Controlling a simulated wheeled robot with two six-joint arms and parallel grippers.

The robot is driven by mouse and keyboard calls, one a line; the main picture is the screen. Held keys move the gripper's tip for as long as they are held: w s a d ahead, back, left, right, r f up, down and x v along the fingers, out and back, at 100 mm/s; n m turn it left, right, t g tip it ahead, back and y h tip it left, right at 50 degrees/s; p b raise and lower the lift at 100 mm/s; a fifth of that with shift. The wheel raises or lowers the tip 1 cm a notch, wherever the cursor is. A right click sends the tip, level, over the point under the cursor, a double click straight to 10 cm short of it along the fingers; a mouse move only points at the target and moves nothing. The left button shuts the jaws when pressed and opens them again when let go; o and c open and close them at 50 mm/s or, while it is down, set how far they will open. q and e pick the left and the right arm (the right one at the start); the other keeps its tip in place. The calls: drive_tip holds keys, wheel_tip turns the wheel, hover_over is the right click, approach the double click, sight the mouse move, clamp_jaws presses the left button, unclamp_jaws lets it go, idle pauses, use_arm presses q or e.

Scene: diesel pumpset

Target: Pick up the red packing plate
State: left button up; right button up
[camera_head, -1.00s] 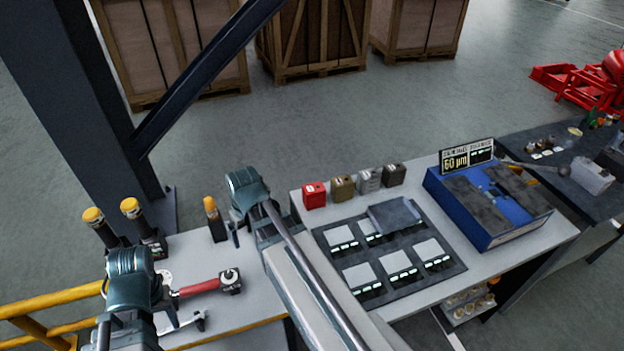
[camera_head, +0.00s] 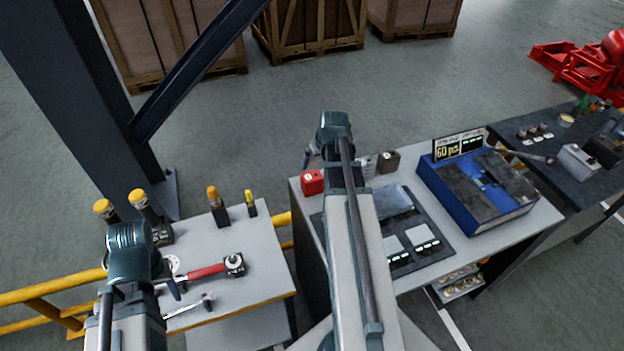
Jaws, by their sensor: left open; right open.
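The red packing plate (camera_head: 312,182) appears to be the small red block with a pale label at the back left corner of the right-hand bench. It stands upright and looks free. My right gripper (camera_head: 314,154) is mostly hidden behind its own wrist. A dark finger shows just behind and above the red block, with no contact that I can make out. My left gripper (camera_head: 168,282) is over the left bench, near a red-handled tool, far from the red block. It is partly hidden by its wrist and holds nothing visible.
A dark grey block (camera_head: 388,162) stands right of my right arm, which hides other blocks. A dark tray (camera_head: 430,262) with light pads and a blue box (camera_head: 480,205) fill the bench. The red-handled tool (camera_head: 205,272) lies on the left bench (camera_head: 255,285). A gap separates the benches.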

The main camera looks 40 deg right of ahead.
drive_tip(key=b, duration=0.6)
hover_over(312, 176)
drive_tip(key=s, duration=0.3)
wheel_tip(312, 176, down, 7)
drive_tip(key=b+x, duration=0.5)
drive_tip(key=shift+w+a+f, duration=0.15)
drive_tip(key=shift+w+a, duration=0.15)
drive_tip(key=shift+a, duration=0.1)
clamp_jaws()
